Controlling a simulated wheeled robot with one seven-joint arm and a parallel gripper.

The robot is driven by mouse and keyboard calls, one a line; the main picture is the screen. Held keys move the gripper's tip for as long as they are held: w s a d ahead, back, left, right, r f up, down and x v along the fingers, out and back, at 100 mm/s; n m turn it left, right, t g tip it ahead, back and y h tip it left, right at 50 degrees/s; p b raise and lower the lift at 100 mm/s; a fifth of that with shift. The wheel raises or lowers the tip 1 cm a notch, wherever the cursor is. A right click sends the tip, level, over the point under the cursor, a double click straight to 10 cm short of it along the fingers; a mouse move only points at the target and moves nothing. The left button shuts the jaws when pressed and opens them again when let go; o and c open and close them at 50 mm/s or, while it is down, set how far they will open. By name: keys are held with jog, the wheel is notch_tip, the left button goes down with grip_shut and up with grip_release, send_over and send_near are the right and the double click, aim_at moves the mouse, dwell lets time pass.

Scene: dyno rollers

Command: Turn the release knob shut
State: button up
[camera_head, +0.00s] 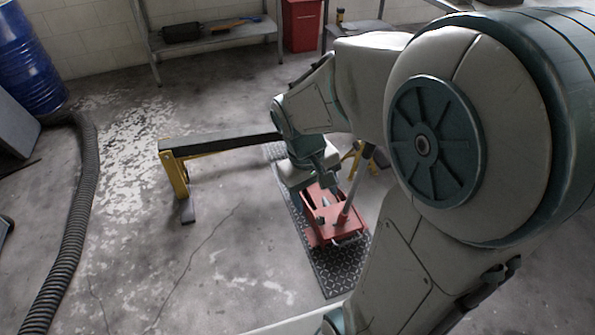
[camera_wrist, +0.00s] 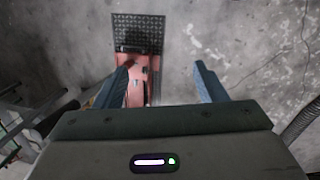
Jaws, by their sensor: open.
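A red floor jack (camera_head: 348,229) stands on a dark tread plate (camera_head: 331,279), with its pale handle (camera_head: 357,187) rising at a tilt. My gripper is over the jack's far end in the head view, its fingers partly hidden there. In the wrist view my gripper (camera_wrist: 161,78) is open, its two blue fingers wide apart with nothing held between them. The red jack (camera_wrist: 138,75) shows between the fingers, nearer the left one. I cannot make out the release knob in either view.
A dark beam on yellow legs (camera_head: 217,144) stands beyond and left of the jack. A ribbed black hose (camera_head: 79,205) and a blue drum (camera_head: 27,62) are at the left. A shelf (camera_head: 215,38) and red bin (camera_head: 301,24) stand at the back. The floor left of the plate is clear.

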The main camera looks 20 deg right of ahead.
aim_at(318, 223)
jog(key=w+d+f+n+h+b, duration=0.1)
jog(key=w+f+n+h+b, duration=0.3)
jog(key=f, duration=0.6)
jog(key=w+d+f+n+g+h+b, duration=0.1)
jog(key=w+f+n+h, duration=0.15)
jog(key=w+f, duration=0.55)
jog(key=w+d+f+n+h+b, duration=0.2)
jog(key=w+f+h, duration=0.15)
jog(key=f, duration=0.85)
jog(key=w+a+f+n+t+h+b, duration=0.1)
jog(key=w+f+n+t+h+b, duration=0.15)
jog(key=f+n+t, duration=0.85)
jog(key=w+a+f+n+t+h+b, duration=0.1)
jog(key=f+n+b, duration=0.3)
jog(key=f, duration=1.4)
jog(key=shift+m+y, duration=0.25)
jog(key=b+x, duration=0.1)
jog(key=x, duration=0.3)
jog(key=b+x, duration=0.1)
jog(key=x, duration=0.3)
jog(key=b+x, duration=0.1)
jog(key=x, duration=0.4)
jog(key=shift+s+f+b, duration=0.1)
jog(key=shift+f+b, duration=0.25)
jog(key=shift+w+d+r, duration=0.15)
jog(key=shift+w+d, duration=0.2)
jog(key=shift+d, duration=0.2)
jog(key=c, duration=1)
